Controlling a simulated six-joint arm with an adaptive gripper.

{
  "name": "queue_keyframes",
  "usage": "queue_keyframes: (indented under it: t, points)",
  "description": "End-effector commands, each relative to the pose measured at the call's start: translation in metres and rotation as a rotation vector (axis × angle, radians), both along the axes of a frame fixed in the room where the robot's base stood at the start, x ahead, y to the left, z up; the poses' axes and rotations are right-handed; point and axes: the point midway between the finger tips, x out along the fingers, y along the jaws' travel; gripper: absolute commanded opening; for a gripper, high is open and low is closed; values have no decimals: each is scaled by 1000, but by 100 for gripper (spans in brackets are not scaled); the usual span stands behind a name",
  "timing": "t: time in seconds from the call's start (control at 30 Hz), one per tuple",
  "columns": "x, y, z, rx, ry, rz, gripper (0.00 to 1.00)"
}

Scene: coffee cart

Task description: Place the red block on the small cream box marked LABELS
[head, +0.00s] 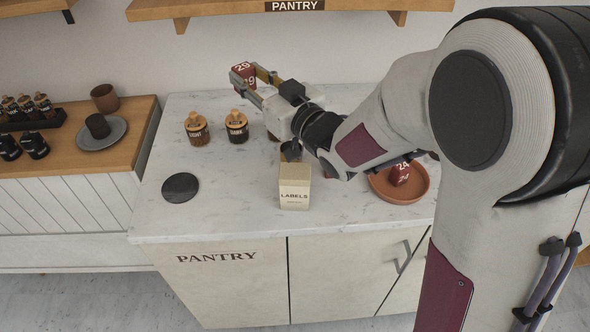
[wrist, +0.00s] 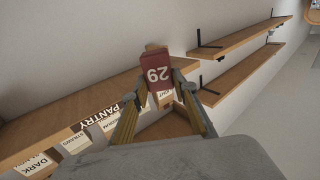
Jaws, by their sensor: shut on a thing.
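My gripper (head: 257,84) is shut on a red block (head: 243,71) marked 29, held in the air above the back of the counter. In the wrist view the block (wrist: 157,72) sits between the two fingertips, with the number side facing the camera. The small cream box marked LABELS (head: 294,196) stands upright near the front of the counter, below and to the right of the block. My arm passes just above and behind the box, and its top is partly hidden. Another red block (head: 400,173), marked 24, lies in a terracotta dish (head: 416,193) to the right.
Two jars with wooden lids (head: 197,128) (head: 237,126) stand left of my gripper. A dark round disc (head: 180,187) lies on the marble counter (head: 232,205). A wooden side counter at left holds bottles and a plate with a cup. A pantry shelf (head: 224,9) hangs above.

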Motion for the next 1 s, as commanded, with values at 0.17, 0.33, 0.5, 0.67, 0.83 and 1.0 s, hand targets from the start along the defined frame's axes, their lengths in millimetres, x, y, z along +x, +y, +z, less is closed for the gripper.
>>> queue_keyframes:
  t: [0.17,0.33,0.5,0.67,0.83,1.0]
  points:
    - [-4,-8,7,0,-1,56,6]
    - [-11,-15,11,1,-1,117,6]
    - [-20,-24,14,1,-1,183,6]
    - [-31,-33,15,1,1,249,6]
    - [-47,-46,13,0,0,324,6]
    - [-66,-62,8,2,2,403,6]
